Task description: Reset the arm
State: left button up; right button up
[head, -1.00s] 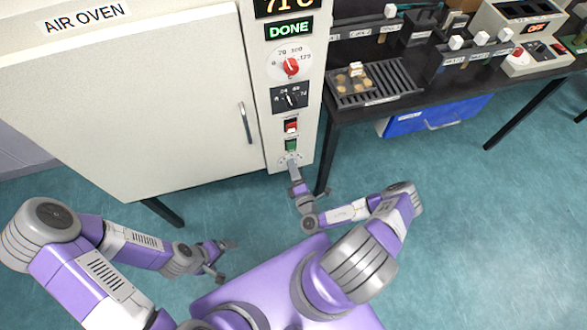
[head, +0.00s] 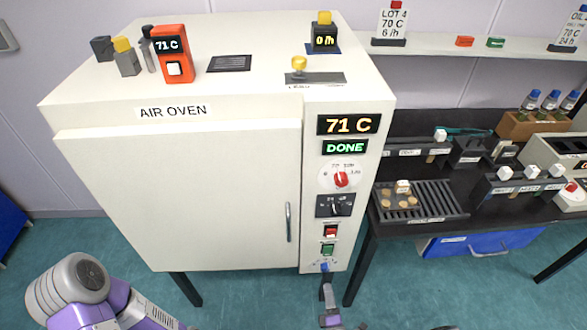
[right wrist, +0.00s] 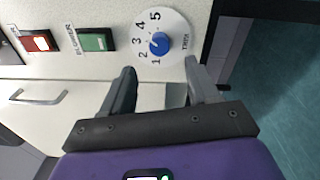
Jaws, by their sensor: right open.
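My right gripper (head: 326,280) is at the bottom of the air oven's control panel (head: 315,255), just below a small blue knob (head: 324,267). In the right wrist view the gripper (right wrist: 160,70) is open and empty.
The white air oven (head: 190,180) is shut and its displays read 71 C and DONE. The floor in front is clear.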

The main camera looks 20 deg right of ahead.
jog(key=s+a+r+n+g+y, duration=0.2)
jog(key=a+r+n+g+y, duration=0.15)
jog(key=a+n+y, duration=0.6)
jog(key=s+a+r+n+g+y, duration=0.2)
jog(key=a+r+n+g+y, duration=0.15)
jog(key=a+n+y, duration=0.6)
jog(key=s+a+f+n+g+h+p, duration=0.1)
jog(key=s+a+n+g+h, duration=0.1)
jog(key=s+n+g, duration=1.3)
jog(key=w+d+f+n+h, duration=0.1)
jog(key=d+f+n+h, duration=0.2)
jog(key=d+n+h, duration=0.45)
jog(key=w+r+n+t+h+p, duration=0.1)
jog(key=w+r+n+t, duration=0.2)
jog(key=w+n, duration=0.6)
jog(key=shift+w+a+r+n+t+h, duration=0.2)
jog(key=shift+a+r+n+t+h, duration=0.2)
jog(key=shift+t, duration=0.4)
